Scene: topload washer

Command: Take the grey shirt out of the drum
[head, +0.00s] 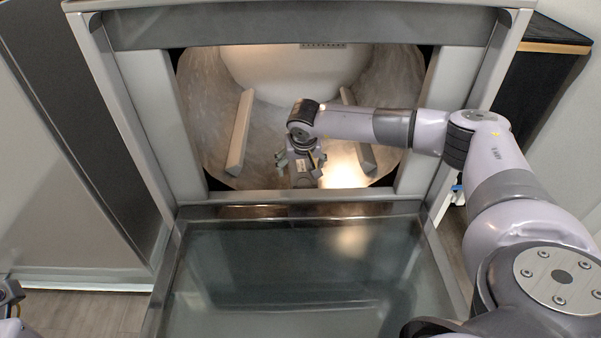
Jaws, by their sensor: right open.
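The drum (210,120) shows through the washer's wide opening, with a pale grey streaked wall and light ribs. My right gripper (301,180) is inside the opening, low and near the middle, and points down. Its jaws are open, with nothing clearly between them. I cannot make out the grey shirt; the gripper and the front rim hide part of the drum's bottom. A small part of my left arm's end (10,297) shows at the lower left edge, too cut off to tell its jaws.
The washer's grey frame (150,105) surrounds the opening on all sides. A glass lid or door (300,275) lies open in front below it. A grey panel (65,160) stands at the left, and a dark cabinet with a wooden edge (545,60) at the right.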

